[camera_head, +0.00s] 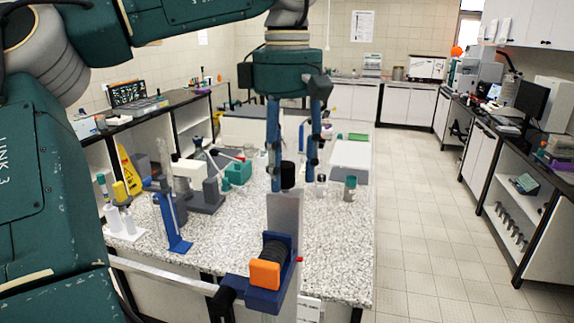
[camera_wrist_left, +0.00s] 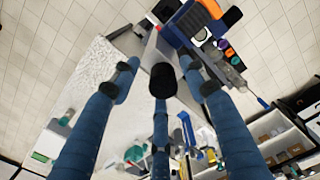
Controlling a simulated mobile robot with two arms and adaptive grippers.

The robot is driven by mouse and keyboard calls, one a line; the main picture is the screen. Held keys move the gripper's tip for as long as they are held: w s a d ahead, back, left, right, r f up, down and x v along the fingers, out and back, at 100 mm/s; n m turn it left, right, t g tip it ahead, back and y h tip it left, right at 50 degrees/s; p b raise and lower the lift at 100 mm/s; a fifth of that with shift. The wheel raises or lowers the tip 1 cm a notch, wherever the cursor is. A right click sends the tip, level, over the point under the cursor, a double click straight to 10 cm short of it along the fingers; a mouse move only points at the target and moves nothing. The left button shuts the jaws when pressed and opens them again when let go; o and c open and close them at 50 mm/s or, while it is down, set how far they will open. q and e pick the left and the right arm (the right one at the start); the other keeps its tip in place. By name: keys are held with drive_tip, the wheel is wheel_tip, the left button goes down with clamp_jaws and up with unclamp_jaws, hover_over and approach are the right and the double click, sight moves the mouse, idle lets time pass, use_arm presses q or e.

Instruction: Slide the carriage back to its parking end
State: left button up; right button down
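A grey rail (camera_head: 285,212) runs along the front of the speckled bench. A black knob (camera_head: 288,175) stands at its far end as I see it; it is likely the carriage's handle, though the carriage body cannot be made out. At the near end is a dark blue block with an orange front (camera_head: 264,274). My left gripper (camera_head: 294,184) points down over the knob, its fingers spread. In the left wrist view the knob (camera_wrist_left: 162,80) lies between the fingers, with no clear grip on it. The blue and orange block also shows there (camera_wrist_left: 195,22). My right gripper is out of view.
A blue stand (camera_head: 173,222), a white and grey device (camera_head: 196,180) and a teal box (camera_head: 238,172) stand left of the rail. A teal-capped jar (camera_head: 350,188) and a white box (camera_head: 350,158) are to the right. The right-hand floor is clear.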

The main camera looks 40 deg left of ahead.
use_arm(q)
wheel_tip(320, 180, up, 6)
drive_tip(key=shift+r, duration=0.1)
drive_tip(key=shift+d+r, duration=0.1)
drive_tip(key=shift+r, duration=0.5)
idle(0.3)
